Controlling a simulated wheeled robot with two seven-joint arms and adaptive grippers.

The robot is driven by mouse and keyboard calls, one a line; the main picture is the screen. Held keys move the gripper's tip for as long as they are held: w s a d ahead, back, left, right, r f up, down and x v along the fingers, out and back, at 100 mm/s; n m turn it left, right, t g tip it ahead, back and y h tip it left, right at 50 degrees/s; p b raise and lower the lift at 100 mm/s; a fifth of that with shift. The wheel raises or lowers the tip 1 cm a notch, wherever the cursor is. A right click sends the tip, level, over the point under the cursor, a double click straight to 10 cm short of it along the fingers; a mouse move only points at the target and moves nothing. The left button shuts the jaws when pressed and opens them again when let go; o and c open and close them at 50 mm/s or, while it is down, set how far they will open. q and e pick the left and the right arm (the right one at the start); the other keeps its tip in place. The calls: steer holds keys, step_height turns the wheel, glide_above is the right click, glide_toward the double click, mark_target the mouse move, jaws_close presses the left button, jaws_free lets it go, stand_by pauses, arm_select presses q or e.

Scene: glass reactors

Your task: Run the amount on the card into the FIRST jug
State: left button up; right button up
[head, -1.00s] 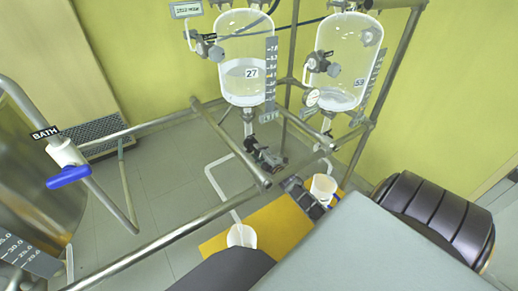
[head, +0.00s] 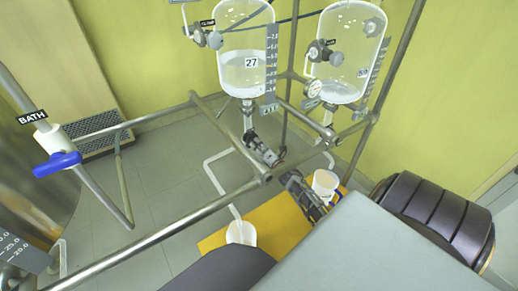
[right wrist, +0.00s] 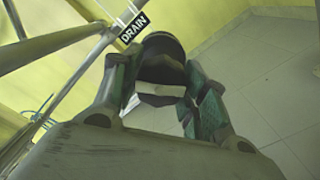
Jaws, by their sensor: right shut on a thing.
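The glass vessel marked 27 (head: 240,45) hangs in the frame, with clear liquid in its lower part and a grey scale (head: 271,65) at its right. My right gripper (head: 264,152) is at the outlet below this vessel. In the right wrist view its fingers (right wrist: 160,92) are shut on a dark round drain valve knob (right wrist: 163,48), beside a DRAIN label (right wrist: 134,28). A white jug (head: 241,233) stands on the yellow surface under a white pipe. A second white jug (head: 325,181) stands farther right. Which is first, and any card, I cannot see. My left gripper is not in view.
A second glass vessel (head: 348,55) hangs at the right with its own gauge and scale. Metal rails (head: 170,243) cross the front. A blue-handled BATH valve (head: 57,163) is at the left. The yellow surface (head: 275,222) lies low in the middle.

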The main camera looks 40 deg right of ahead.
steer(key=shift+f+n, duration=0.1)
steer(key=shift+n, duration=0.3)
steer(key=o, duration=1.1)
steer(key=shift+c, duration=0.2)
steer(key=shift+s, duration=0.2)
steer(key=s+a, duration=0.1)
steer(key=s, duration=1)
steer(key=shift+s+a, duration=0.2)
steer(key=shift+s, duration=0.1)
